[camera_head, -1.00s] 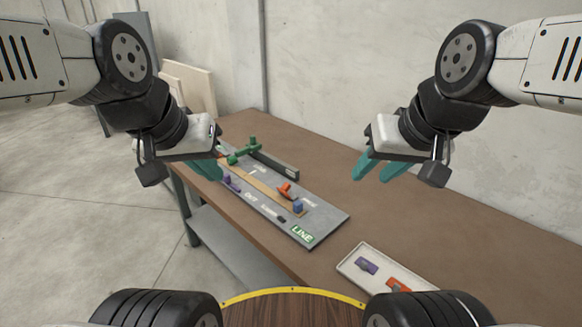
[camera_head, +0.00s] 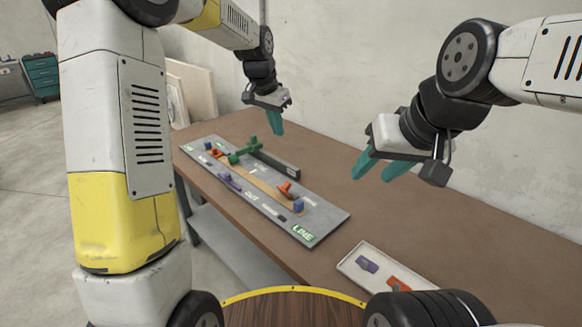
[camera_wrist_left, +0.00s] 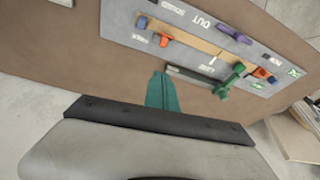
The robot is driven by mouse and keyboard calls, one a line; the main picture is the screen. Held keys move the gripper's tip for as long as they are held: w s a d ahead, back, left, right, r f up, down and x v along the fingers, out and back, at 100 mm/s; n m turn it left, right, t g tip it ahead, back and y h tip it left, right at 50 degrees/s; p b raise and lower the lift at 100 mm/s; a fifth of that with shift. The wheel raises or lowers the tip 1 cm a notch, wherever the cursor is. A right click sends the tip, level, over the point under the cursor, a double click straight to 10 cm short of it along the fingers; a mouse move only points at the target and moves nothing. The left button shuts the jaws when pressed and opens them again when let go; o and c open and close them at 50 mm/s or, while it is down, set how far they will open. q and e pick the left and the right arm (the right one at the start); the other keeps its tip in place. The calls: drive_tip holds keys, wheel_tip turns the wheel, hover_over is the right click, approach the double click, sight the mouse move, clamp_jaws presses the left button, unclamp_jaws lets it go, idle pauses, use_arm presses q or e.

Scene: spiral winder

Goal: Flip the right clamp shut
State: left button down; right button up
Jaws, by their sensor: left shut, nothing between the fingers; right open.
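The grey board (camera_head: 325,222) lies on the brown table with a tan strip (camera_head: 250,183) along it. The right clamp (camera_head: 286,189) is orange, beside a blue block (camera_head: 298,205); it also shows in the left wrist view (camera_wrist_left: 163,39). Its lever angle is too small to tell. Another orange clamp (camera_head: 216,153) sits at the board's far left end. My left gripper (camera_head: 276,131) is shut and empty, above the table behind the board, apart from the clamps. My right gripper (camera_head: 372,176) is open and empty, right of the board.
A green handled piece (camera_head: 243,151) and a dark bar (camera_head: 275,163) stand along the board's back edge. A purple piece (camera_head: 230,182) lies at its front. A white tray (camera_head: 350,265) holds purple and orange parts.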

use_arm(q)
drive_tip(key=m+g, duration=0.1)
drive_tip(key=m, duration=0.1)
hover_over(287, 189)
drive_tip(key=w+d, duration=0.2)
drive_tip(key=w, duration=0.1)
wheel_tip(287, 189, down, 9)
drive_tip(key=shift+w+a, duration=0.1)
drive_tip(key=shift+f, duration=0.15)
wheel_tip(287, 189, down, 11)
drive_tip(key=shift+r, duration=0.1)
drive_tip(key=shift+s+a+f, duration=0.25)
drive_tip(key=shift+a+f, duration=0.05)
